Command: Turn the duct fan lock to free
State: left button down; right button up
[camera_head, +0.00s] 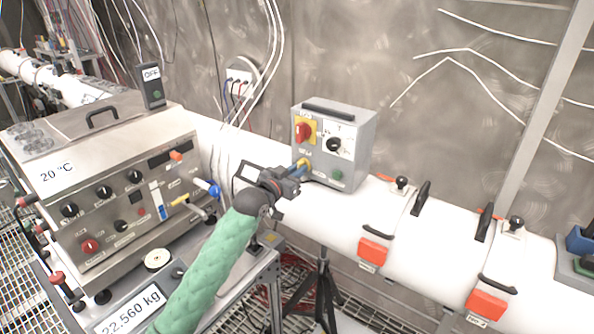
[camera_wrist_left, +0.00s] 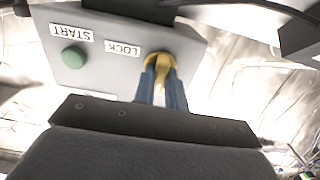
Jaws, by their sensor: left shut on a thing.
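The duct fan control box (camera_head: 350,147) is a grey box on top of the white duct. Its lock (camera_head: 307,161) is a small yellow fitting low on the front, left of a green button. In the left wrist view the lock (camera_wrist_left: 158,58) has a yellow ring next to a LOCK label. My left gripper (camera_head: 300,165) reaches it from the front left. In the left wrist view its blue fingers (camera_wrist_left: 162,85) are shut on a yellow key piece at the ring. The fingers partly cover the lock, so I cannot tell its setting. My right gripper is not in view.
A red knob on yellow (camera_head: 303,131), a black dial (camera_head: 334,145) and a green START button (camera_wrist_left: 74,57) share the box front. The white duct (camera_head: 400,225) with orange-tagged latches runs right. A steel instrument cabinet (camera_head: 115,185) stands left.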

pick_arm(q)
jog(key=shift+f, duration=0.1)
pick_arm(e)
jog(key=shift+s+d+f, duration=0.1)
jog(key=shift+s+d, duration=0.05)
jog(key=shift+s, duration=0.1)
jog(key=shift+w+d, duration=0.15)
pick_arm(q)
jog(key=c, duration=1.4)
grip_release()
jog(key=shift+c, duration=0.2)
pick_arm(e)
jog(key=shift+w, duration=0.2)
